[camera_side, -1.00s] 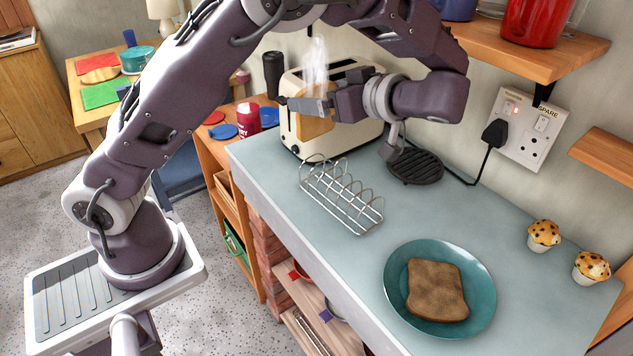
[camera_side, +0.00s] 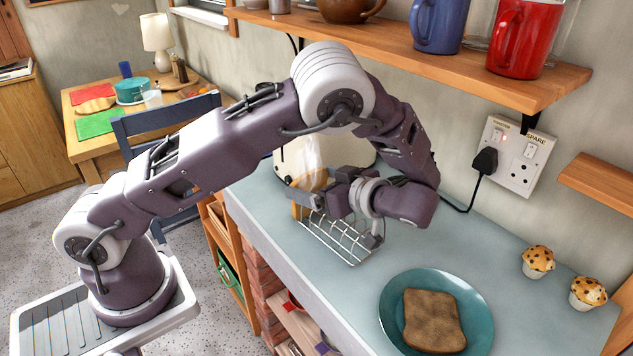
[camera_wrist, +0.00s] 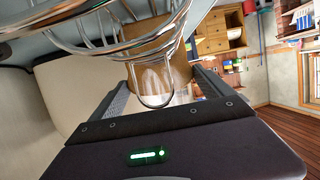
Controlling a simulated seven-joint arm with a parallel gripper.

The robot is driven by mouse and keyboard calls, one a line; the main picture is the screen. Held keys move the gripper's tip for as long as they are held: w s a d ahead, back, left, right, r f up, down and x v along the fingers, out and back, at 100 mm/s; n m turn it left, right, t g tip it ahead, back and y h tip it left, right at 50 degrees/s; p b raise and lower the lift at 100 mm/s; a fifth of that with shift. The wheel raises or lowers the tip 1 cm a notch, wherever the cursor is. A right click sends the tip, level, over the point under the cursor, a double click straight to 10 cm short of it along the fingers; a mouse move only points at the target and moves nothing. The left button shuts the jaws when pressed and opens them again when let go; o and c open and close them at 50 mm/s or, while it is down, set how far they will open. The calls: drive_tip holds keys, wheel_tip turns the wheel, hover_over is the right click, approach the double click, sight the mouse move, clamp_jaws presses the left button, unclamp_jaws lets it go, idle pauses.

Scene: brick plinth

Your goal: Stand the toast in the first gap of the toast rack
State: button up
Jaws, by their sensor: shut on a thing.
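My gripper (camera_side: 312,200) is shut on a golden-brown slice of toast (camera_side: 298,209), at the far left end of the wire toast rack (camera_side: 340,243). The toast is upright, with pale steam over it. In the wrist view the toast (camera_wrist: 180,68) is between my fingers, and a wire loop of the rack (camera_wrist: 156,102) crosses in front of it. The toast's lower edge is hidden, so I cannot tell whether it is between the wires or resting on the rack. My wrist hides part of the rack.
A teal plate (camera_side: 388,300) with a darker toast slice (camera_side: 433,320) is at the front right. Two muffins (camera_side: 538,261) stand farther right. The cream toaster (camera_side: 292,158) is behind my arm. A wooden shelf (camera_side: 440,82) with mugs hangs above.

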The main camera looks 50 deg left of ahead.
drive_tip(key=o, duration=1.2)
